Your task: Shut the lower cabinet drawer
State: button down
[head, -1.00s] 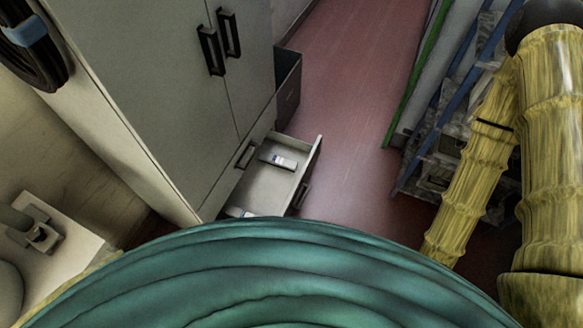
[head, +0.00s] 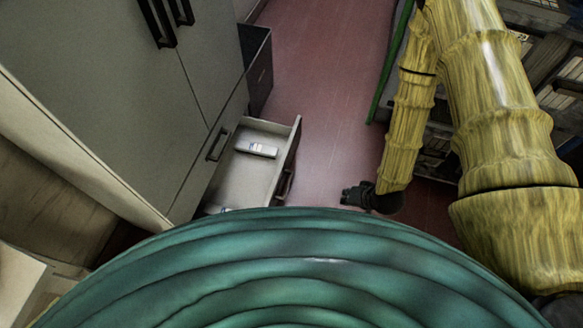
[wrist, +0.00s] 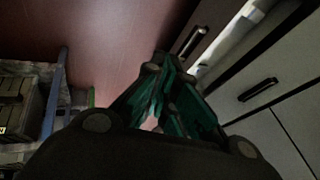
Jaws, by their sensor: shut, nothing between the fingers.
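The lower cabinet drawer (head: 291,150) stands pulled out from the foot of the grey cabinet (head: 95,95) in the head view. A small white labelled item (head: 256,150) lies inside, and part of another pale item shows at its near end. The dark drawer handle (head: 285,186) is on the outer front. My gripper (head: 347,196) is shut and empty, to the right of the drawer front and apart from it. In the wrist view my gripper (wrist: 160,68) points towards the drawer front, whose handle (wrist: 193,42) shows just beyond the fingertips. My green body hides the drawer's near end.
Another panel handle (head: 217,144) is above the open drawer. A cluttered rack (head: 435,140) stands at the right. Red floor (head: 325,80) is clear between rack and cabinet.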

jog(key=w+a+f+m+t+y+b, duration=0.1)
jog(key=w+a+f+t+y+b, duration=0.15)
jog(key=w+f+b, duration=0.5)
jog(key=w+a+f+m+t+y+b, duration=0.1)
jog(key=w+a+f+y+b, duration=0.1)
jog(key=w+f+y+b, duration=0.5)
jog(key=g+y+b, duration=0.3)
jog(key=y+b, duration=0.1)
jog(key=b, duration=1.6)
send_near(286, 159)
jog(key=shift+n, duration=0.4)
jog(key=b+x, duration=0.2)
jog(key=b, duration=0.1)
jog(key=b+x, duration=0.3)
jog(key=shift+s+a+r, duration=0.1)
jog(key=shift+a+r, duration=0.05)
jog(key=shift+a, duration=0.25)
jog(key=shift+a+r+b, duration=0.15)
jog(key=shift+a+b, duration=0.2)
jog(key=shift+a, duration=0.3)
jog(key=shift+w+a, duration=0.15)
jog(key=shift+w, duration=0.1)
